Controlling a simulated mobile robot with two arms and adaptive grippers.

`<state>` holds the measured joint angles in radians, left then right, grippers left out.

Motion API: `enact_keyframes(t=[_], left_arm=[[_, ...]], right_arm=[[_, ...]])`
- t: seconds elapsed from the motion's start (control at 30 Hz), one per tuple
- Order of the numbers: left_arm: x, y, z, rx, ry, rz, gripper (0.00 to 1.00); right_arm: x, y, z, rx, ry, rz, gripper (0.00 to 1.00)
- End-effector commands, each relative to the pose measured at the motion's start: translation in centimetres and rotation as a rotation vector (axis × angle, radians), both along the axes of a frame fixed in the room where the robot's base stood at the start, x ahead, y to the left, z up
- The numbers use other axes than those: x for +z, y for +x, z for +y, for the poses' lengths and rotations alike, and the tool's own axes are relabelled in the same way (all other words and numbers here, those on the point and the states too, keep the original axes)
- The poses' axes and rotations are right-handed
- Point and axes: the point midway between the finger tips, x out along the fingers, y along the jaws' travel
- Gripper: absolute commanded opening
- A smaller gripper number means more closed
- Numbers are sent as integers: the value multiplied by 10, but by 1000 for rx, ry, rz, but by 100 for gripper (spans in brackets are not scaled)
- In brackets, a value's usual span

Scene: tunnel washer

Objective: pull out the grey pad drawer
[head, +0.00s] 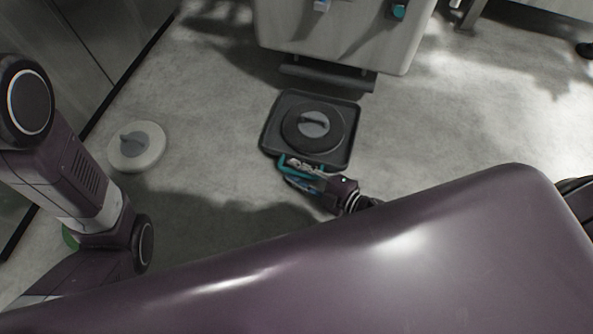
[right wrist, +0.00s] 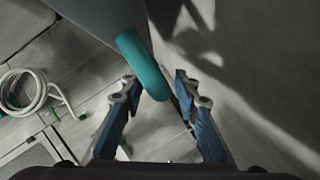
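A dark grey square tray-like drawer (head: 268,132) shows in the middle of the head view. A round dark pad with a grey handle (head: 313,126) lies in it. A teal handle (head: 282,163) is at its near edge and shows large in the right wrist view (right wrist: 143,66). My right gripper (head: 300,166) is at this handle. In the right wrist view its two fingers (right wrist: 156,86) stand apart, with the handle's end near the gap between the tips; I cannot tell whether they touch it. My left gripper is out of view.
A pale machine (head: 340,35) with a teal knob (head: 398,11) stands beyond the drawer, with a dark ledge (head: 327,74) at its base. A pale round pad (head: 137,158) with a grey handle lies left. Bare floor shows right of the drawer. A pale coiled hose (right wrist: 40,88) shows in the wrist view.

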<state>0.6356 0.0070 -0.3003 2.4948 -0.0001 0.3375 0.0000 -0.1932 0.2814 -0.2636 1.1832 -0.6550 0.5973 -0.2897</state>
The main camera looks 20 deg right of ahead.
Motion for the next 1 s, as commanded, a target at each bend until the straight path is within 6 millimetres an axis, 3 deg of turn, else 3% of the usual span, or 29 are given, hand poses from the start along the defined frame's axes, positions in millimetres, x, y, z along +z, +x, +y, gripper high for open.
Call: enact_keyframes(t=[0.33, 0.7, 1.0], left_arm=[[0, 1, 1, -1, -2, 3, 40], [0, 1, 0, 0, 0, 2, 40], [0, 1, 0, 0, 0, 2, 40]], right_arm=[[2, -8, -6, 0, 1, 1, 29], [17, -66, -47, 0, 0, 2, 29], [25, -93, -68, 0, 0, 0, 29]])
